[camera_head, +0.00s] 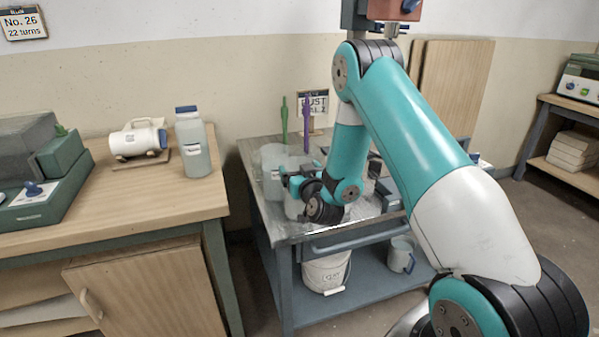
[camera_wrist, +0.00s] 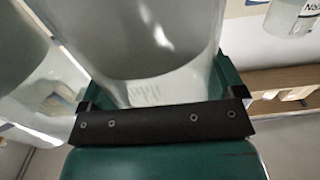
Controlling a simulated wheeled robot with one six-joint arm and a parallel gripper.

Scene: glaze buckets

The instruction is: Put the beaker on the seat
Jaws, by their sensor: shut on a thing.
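My gripper (camera_head: 288,180) is at the left part of the metal-topped cart, among pale see-through vessels. In the wrist view, my gripper (camera_wrist: 162,95) is shut around a large clear vessel (camera_wrist: 150,50), which looks like the beaker. Its upper part runs out of that picture. In the head view the beaker (camera_head: 294,207) is partly hidden by my gripper and wrist. I cannot tell whether its base touches the cart top. I cannot make out the seat for certain; my arm covers part of the cart.
Another pale vessel (camera_head: 271,162) stands close to the gripper on the cart (camera_head: 262,215). Green (camera_head: 284,122) and purple (camera_head: 307,122) upright tools rise behind it. A white bucket (camera_head: 325,273) sits on the lower shelf. The wooden bench (camera_head: 160,200) at left holds a bottle (camera_head: 192,145).

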